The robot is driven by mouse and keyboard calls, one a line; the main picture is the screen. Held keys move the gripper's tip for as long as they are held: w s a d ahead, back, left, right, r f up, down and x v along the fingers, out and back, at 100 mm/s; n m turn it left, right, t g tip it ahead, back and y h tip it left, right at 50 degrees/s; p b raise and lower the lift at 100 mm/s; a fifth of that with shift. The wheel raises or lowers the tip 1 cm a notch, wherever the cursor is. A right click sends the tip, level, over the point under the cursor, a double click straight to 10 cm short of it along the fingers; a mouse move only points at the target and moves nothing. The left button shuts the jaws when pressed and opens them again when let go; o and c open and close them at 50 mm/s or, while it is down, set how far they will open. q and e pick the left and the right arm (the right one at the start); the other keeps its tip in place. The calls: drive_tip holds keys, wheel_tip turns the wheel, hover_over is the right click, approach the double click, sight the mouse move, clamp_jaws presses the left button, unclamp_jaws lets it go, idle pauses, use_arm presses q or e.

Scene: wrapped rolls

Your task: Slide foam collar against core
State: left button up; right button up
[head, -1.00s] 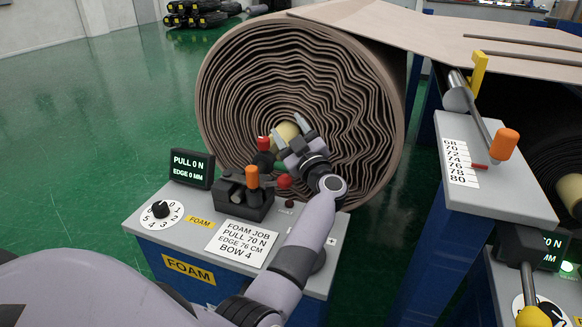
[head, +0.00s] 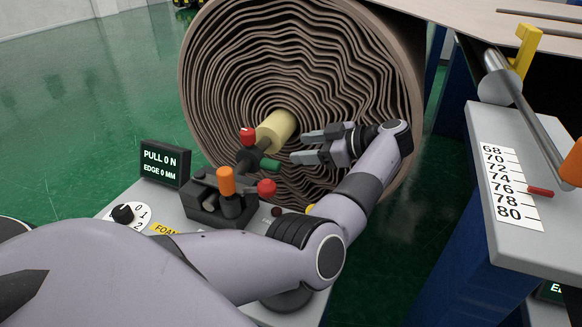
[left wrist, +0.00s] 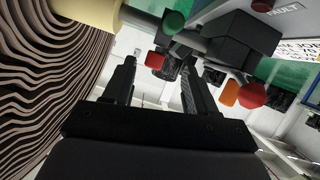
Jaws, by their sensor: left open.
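The pale yellow foam collar (head: 276,130) sits around a dark shaft at the middle of the big brown wound roll (head: 330,70). Its far end meets the roll's centre in the head view; the core itself is hidden, and I cannot tell if a gap is left. The collar also shows at the top of the left wrist view (left wrist: 90,12), beside the roll's layers (left wrist: 40,70). My left gripper (head: 298,147) is open and empty, just right of the collar and apart from it, fingers pointing left. Its fingers show in the left wrist view (left wrist: 158,62). My right gripper is out of view.
A grey console with a red knob (head: 247,136), a green grip (head: 269,164), an orange lever (head: 226,181) and a readout (head: 165,163) stands in front of the roll. A scale stand (head: 514,185) is at right. Green floor is clear at left.

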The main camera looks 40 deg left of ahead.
sight(280, 165)
use_arm(q)
drive_tip(key=a+f, duration=0.1)
drive_tip(key=f, duration=0.1)
drive_tip(key=s+a+f+b, duration=0.1)
drive_tip(key=a+f, duration=0.1)
drive_tip(key=s+a+f+b, duration=0.1)
drive_tip(key=a+f, duration=0.1)
drive_tip(key=shift+x, duration=0.75)
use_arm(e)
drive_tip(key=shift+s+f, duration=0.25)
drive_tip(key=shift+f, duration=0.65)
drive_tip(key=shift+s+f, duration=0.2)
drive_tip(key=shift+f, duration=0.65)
use_arm(q)
drive_tip(key=shift+f, duration=0.1)
clamp_jaws()
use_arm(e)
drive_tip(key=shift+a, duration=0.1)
